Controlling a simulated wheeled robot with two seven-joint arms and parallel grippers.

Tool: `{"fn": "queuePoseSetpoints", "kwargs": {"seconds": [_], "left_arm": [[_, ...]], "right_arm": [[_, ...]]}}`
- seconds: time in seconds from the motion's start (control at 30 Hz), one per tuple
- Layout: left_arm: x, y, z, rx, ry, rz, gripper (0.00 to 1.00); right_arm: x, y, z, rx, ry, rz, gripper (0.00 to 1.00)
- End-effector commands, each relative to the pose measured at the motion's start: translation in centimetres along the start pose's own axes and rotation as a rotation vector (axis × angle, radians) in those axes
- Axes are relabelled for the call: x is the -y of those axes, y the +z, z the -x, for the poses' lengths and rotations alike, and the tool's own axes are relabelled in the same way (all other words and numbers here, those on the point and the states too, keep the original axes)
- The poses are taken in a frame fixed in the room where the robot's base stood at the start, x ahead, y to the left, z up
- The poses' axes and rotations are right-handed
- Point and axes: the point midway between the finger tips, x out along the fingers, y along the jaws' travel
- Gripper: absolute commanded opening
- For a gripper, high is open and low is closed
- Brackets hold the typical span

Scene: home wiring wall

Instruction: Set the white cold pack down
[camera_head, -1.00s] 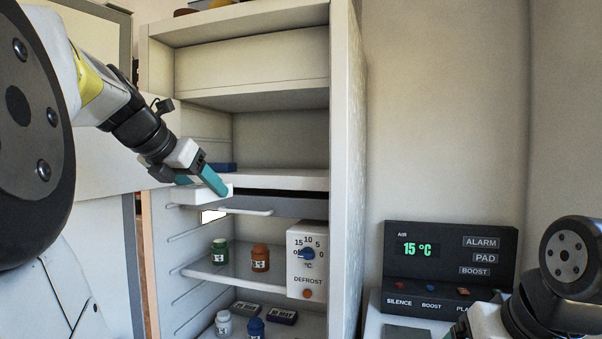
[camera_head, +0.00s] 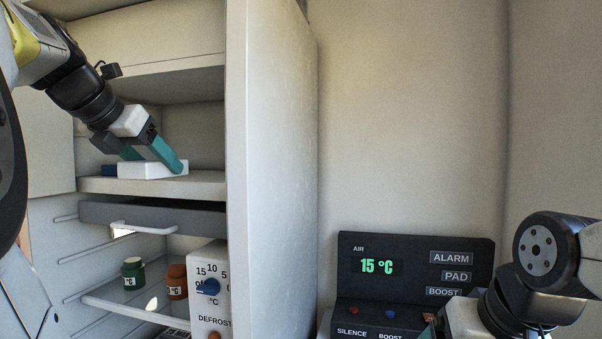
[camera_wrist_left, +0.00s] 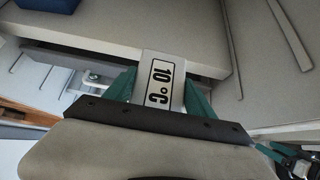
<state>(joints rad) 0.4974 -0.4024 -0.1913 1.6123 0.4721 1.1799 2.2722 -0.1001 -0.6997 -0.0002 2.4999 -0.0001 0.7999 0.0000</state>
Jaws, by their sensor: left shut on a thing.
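My left gripper (camera_head: 165,158) is shut on the white cold pack (camera_head: 150,171).
Under the shelf is a grey drawer with a white handle (camera_head: 145,228). Below stand a green jar (camera_head: 133,273), an orange jar (camera_head: 176,282) and a dial panel (camera_head: 210,290). The cabinet's side wall (camera_head: 270,170) rises at the right. A black control panel (camera_head: 415,265) reads 15 °C.

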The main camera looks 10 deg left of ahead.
Motion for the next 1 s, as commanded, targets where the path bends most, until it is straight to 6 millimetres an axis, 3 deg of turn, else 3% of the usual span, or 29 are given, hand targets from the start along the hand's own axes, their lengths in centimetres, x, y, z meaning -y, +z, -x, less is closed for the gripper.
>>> {"fn": "queuePoseSetpoints", "kwargs": {"seconds": [0.5, 0.83, 1.0], "left_arm": [[0.1, 7.2, -9.6, 0.000, -0.003, -0.002, 0.10], [0.0, 9.0, -11.9, 0.000, -0.002, -0.001, 0.10], [0.1, 10.8, -14.2, 0.001, -0.002, -0.001, 0.10]], "right_arm": [[0.0, 0.0, 0.0, 0.000, 0.000, 0.000, 0.85], [0.0, 0.0, 0.0, 0.000, 0.000, 0.000, 0.85], [0.0, 0.0, 0.0, 0.000, 0.000, 0.000, 0.85]]}}
